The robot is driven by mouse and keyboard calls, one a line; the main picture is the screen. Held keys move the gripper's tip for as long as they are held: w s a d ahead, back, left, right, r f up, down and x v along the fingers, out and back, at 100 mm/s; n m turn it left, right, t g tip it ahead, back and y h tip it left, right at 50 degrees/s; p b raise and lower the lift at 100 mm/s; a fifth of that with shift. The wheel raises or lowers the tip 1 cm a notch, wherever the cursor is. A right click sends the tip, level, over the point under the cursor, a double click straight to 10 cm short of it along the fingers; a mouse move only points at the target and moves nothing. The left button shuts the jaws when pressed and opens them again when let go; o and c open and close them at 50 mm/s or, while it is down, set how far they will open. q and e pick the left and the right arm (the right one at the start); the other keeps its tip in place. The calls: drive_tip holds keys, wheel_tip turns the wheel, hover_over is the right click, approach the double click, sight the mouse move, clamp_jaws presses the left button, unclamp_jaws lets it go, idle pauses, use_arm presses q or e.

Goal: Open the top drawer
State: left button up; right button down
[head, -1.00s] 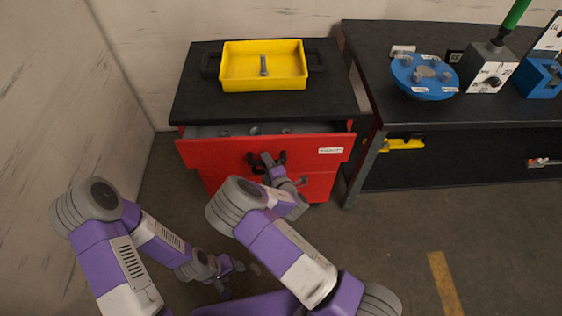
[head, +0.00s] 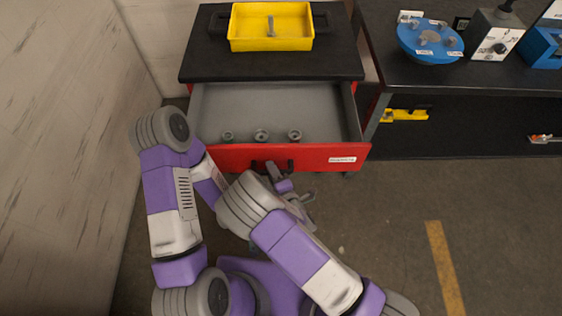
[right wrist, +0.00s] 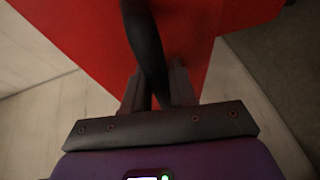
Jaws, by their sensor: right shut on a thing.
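The top drawer (head: 218,157) of the red cabinet is pulled far out, and its grey inside shows. Several small grey metal parts stand in it near the front, one of them a round part (head: 262,135) in the middle. My right gripper (head: 272,170) is at the black handle (head: 258,165) on the drawer's red front. In the right wrist view the gripper (right wrist: 158,92) is shut on the dark handle bar (right wrist: 146,45), with the red front behind it.
A yellow tray (head: 234,44) with a grey part in it sits on the black cabinet top (head: 200,68). A dark workbench (head: 480,82) with a blue round fixture (head: 425,50) stands to the right. A pale wall is close on the left. The floor at right is clear.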

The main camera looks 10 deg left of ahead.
drive_tip(key=shift+s, duration=0.3)
drive_tip(key=c, duration=1)
unclamp_jaws()
drive_tip(key=shift+d, duration=0.1)
drive_tip(key=p+v, duration=0.1)
drive_tip(key=v, duration=0.6)
drive_tip(key=shift+s+d+r, duration=0.1)
drive_tip(key=shift+s, duration=0.15)
